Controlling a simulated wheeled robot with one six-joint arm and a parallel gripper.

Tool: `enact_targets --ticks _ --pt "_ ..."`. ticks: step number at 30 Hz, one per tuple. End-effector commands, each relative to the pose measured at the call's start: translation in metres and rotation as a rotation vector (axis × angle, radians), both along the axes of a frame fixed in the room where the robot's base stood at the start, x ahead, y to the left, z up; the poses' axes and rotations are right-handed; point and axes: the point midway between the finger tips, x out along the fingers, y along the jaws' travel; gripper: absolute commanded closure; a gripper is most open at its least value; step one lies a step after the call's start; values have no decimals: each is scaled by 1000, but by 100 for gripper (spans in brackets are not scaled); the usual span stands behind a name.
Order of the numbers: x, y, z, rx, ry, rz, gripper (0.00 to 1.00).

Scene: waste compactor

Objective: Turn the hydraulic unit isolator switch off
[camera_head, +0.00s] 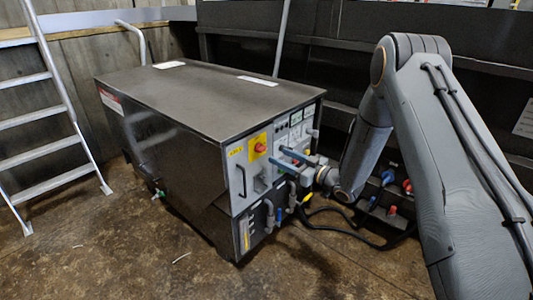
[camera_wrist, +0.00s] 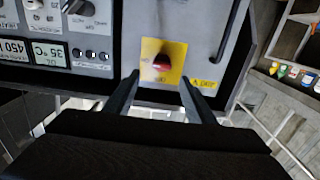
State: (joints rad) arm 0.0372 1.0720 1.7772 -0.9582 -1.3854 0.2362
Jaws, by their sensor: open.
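The isolator switch is a red rotary knob (camera_head: 259,147) on a yellow plate, on the front panel of the dark hydraulic unit (camera_head: 190,103). In the wrist view, the red knob (camera_wrist: 162,63) sits in the middle of its yellow plate (camera_wrist: 175,48), and the panel's lettering appears upside down. My gripper (camera_head: 277,155) is open and empty, pointing at the panel just right of the knob in the head view. In the wrist view, my gripper (camera_wrist: 160,76) has one finger each side of the knob's line, apparently short of it. Contact with the knob is not visible.
Valves and hoses (camera_head: 270,215) are below. A ladder (camera_head: 45,110) stands at left. Cables lie on the floor at right; open floor (camera_head: 120,250) is at front left.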

Motion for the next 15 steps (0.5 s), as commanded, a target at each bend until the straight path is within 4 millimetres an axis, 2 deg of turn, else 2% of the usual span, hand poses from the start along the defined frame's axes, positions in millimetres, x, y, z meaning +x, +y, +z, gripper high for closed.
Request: enact_targets --ticks 5,15 --pt "6 15 0 14 -10 16 50" --pt "37 53 0 12 -8 13 50"
